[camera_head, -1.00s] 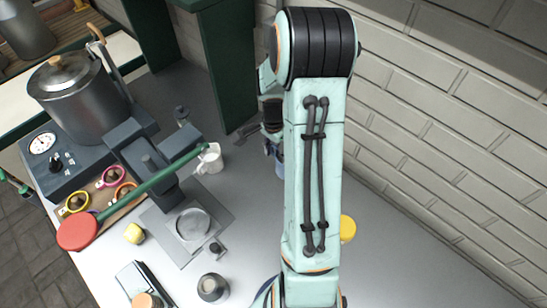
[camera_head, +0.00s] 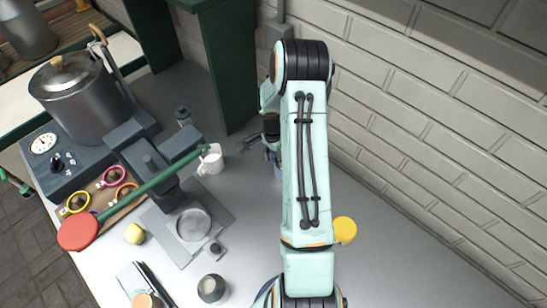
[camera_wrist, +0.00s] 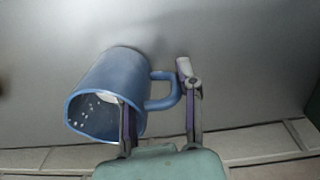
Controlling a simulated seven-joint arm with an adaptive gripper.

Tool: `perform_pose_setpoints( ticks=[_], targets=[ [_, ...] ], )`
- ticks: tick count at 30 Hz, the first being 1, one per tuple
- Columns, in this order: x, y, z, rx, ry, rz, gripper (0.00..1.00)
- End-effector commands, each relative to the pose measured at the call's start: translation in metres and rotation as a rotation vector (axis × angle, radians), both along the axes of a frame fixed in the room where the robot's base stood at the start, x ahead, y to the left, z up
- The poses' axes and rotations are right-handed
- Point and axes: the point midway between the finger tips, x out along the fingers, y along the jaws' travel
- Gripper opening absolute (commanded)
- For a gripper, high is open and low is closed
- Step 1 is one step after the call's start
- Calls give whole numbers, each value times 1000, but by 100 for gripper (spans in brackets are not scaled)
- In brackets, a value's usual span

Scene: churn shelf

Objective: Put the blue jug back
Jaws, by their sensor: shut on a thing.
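The blue jug (camera_wrist: 120,75) is in the wrist view, its open rim facing the camera and small pale specks inside. My gripper (camera_wrist: 155,86) is shut on the jug on its handle side, one finger at the wall by the rim and the other beyond the handle. In the head view only a small blue part of the jug (camera_head: 278,172) shows beside my arm, which hides the rest. I cannot tell whether its base touches the grey counter (camera_head: 245,215).
A white mug (camera_head: 211,162) stands left of my gripper. A yellow round thing (camera_head: 344,230) lies right of my arm. A brick wall (camera_head: 430,110) bounds the right.

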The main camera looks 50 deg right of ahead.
Motion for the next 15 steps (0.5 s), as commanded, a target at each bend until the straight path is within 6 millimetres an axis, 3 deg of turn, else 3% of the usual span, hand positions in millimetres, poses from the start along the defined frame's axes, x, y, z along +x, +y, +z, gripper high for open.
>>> perform_pose_setpoints(
  ticks=[1, 2, 4, 15],
  targets=[
    [0, 0, -2, 0, 0, 0, 0],
    [0, 0, -2, 0, 0, 0, 40],
    [0, 0, -1, 0, 0, 0, 60],
    [0, 0, 3, -1, -2, 0, 60]
  ],
)
